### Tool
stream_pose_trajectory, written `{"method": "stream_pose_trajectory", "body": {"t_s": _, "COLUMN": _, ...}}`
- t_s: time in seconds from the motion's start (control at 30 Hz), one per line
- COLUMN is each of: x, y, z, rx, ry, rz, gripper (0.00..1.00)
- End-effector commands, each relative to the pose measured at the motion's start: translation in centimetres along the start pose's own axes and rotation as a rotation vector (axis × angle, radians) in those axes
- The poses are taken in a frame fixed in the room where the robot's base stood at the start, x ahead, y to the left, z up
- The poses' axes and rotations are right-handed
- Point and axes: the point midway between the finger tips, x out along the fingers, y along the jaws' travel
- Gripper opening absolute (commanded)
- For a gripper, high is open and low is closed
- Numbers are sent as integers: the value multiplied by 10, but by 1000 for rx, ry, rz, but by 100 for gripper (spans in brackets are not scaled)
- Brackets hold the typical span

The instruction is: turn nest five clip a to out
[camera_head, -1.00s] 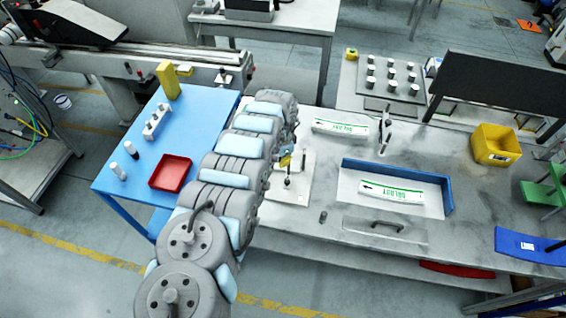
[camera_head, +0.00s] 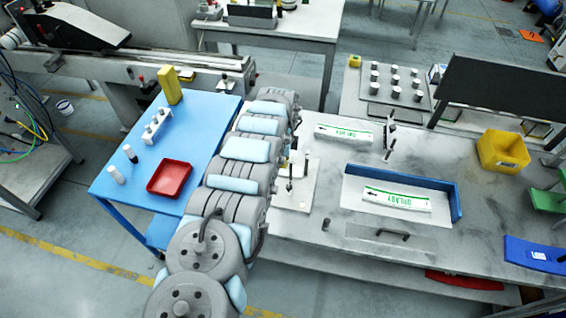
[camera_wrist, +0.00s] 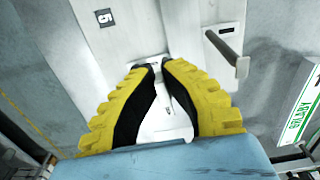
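The nest five plate is a white plate (camera_wrist: 138,35) with a black "5" tag (camera_wrist: 104,17) in the wrist view. In the head view the pale plate (camera_head: 298,201) lies at the bench's left end, beside my arm, with upright dark posts on it. My gripper (camera_wrist: 159,65) has yellow ribbed fingers with black pads, tips nearly together over the plate. No held object shows between them. My arm hides the gripper in the head view.
A yellow bin (camera_head: 503,150) stands at the far right. A blue table (camera_head: 205,125) with a red tray (camera_head: 169,178) is left of my arm.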

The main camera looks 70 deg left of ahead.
Motion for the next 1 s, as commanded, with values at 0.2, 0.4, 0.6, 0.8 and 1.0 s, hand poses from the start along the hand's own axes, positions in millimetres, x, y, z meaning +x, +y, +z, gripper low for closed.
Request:
{"method": "stream_pose_trajectory", "body": {"t_s": 0.2, "x": 1, "y": 0, "z": 0, "rx": 6, "ry": 0, "rz": 0, "gripper": 0}}
{"method": "stream_pose_trajectory", "body": {"t_s": 0.4, "x": 1, "y": 0, "z": 0, "rx": 5, "ry": 0, "rz": 0, "gripper": 0}}
{"method": "stream_pose_trajectory", "body": {"t_s": 0.6, "x": 1, "y": 0, "z": 0, "rx": 5, "ry": 0, "rz": 0, "gripper": 37}}
{"method": "stream_pose_trajectory", "body": {"t_s": 0.8, "x": 0, "y": 0, "z": 0, "rx": 5, "ry": 0, "rz": 0, "gripper": 37}}
{"method": "stream_pose_trajectory", "body": {"t_s": 1.0, "x": -6, "y": 0, "z": 0, "rx": 5, "ry": 0, "rz": 0, "gripper": 37}}
